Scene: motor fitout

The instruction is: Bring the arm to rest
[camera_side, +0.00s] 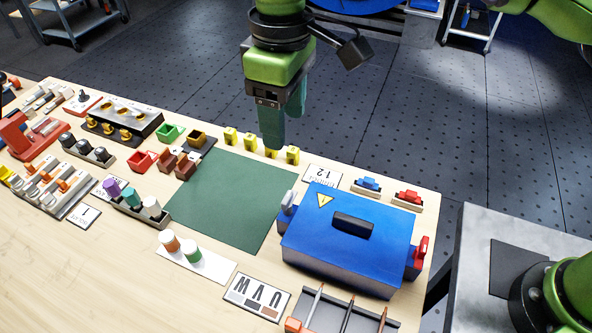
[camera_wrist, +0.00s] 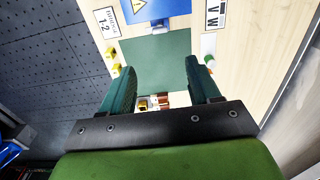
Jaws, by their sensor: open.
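My gripper (camera_side: 284,122) has green fingers and hangs above the far edge of the wooden table, over the far part of the dark green mat and the row of yellow pieces. In the wrist view the gripper (camera_wrist: 160,85) has its two fingers spread wide apart with nothing between them. The green mat (camera_side: 228,203) is bare and also shows in the wrist view (camera_wrist: 155,60). The blue box (camera_side: 345,225) with a yellow warning sign and a black handle stands closed to the right of the mat.
Several yellow pieces (camera_side: 231,137) stand along the mat's far edge. Red and green bins (camera_side: 142,160), coloured cylinders (camera_side: 131,196) and orange-topped parts lie to the left. A tray with rods (camera_side: 335,312) is at the front. Red and blue connectors (camera_side: 408,197) sit at the far right.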

